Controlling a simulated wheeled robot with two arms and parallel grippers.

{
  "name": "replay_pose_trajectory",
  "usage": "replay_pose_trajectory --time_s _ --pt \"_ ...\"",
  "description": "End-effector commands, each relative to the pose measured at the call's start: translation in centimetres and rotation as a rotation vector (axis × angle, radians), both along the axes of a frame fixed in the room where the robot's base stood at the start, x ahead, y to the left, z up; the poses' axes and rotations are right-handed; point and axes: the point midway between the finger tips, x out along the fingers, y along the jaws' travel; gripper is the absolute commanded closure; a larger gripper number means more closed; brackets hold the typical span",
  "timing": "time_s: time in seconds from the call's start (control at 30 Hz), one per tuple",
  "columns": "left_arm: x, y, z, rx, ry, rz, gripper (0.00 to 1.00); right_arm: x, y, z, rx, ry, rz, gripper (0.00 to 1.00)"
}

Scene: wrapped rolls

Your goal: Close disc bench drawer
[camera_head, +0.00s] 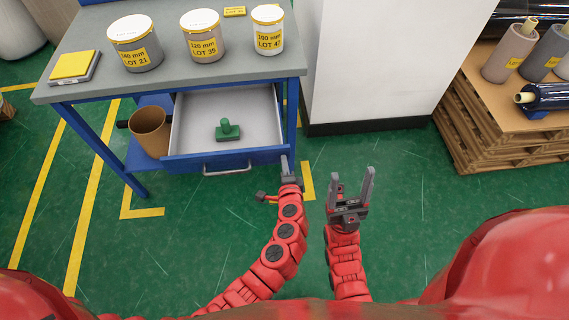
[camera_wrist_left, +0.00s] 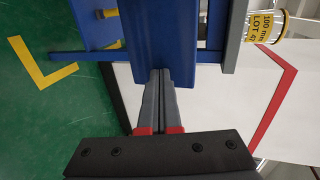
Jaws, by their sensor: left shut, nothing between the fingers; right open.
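The disc bench (camera_head: 60,91) is a grey-topped table with blue legs. Its drawer (camera_head: 260,117) stands open towards me, with a blue front and a grey handle (camera_head: 227,171). A green stamp-like object (camera_head: 227,130) is inside the drawer. My left gripper (camera_head: 285,160) is shut and empty, with its fingertips at the right end of the drawer front; I cannot tell if they touch it. In the left wrist view the shut fingers (camera_wrist_left: 158,75) point at a blue panel (camera_wrist_left: 160,40). My right gripper (camera_head: 353,180) is open and empty, right of the drawer, over the floor.
Three lidded tubs, LOT 21 (camera_head: 138,56), LOT 35 (camera_head: 204,46) and LOT 43 (camera_head: 268,40), stand on the bench. A brown bin (camera_head: 150,132) is left of the drawer. A white cabinet (camera_head: 370,60) and stacked pallets (camera_head: 500,130) are to the right. Green floor in front is clear.

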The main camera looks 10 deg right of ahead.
Motion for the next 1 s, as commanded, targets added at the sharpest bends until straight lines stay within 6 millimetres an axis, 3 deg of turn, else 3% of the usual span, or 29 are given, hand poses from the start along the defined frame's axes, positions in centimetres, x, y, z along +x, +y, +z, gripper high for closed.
replay_pose_trajectory --time_s 0.17,0.47,0.8,1.0 --pt "2.1 0.1 -0.2 0.002 0.000 0.004 1.00 0.0 0.0 -0.6 0.000 0.000 0.000 0.34" --pt "9.4 0.1 -0.3 0.000 -0.002 0.005 1.00 0.0 0.0 -2.9 0.000 0.000 0.000 0.34" --pt "18.5 0.1 -0.7 -0.002 -0.002 0.004 1.00 0.0 0.0 -7.9 0.000 0.000 0.000 0.34" --pt "21.9 0.0 -0.6 -0.003 -0.001 0.001 1.00 0.0 0.0 -10.7 0.000 0.000 0.000 0.34"
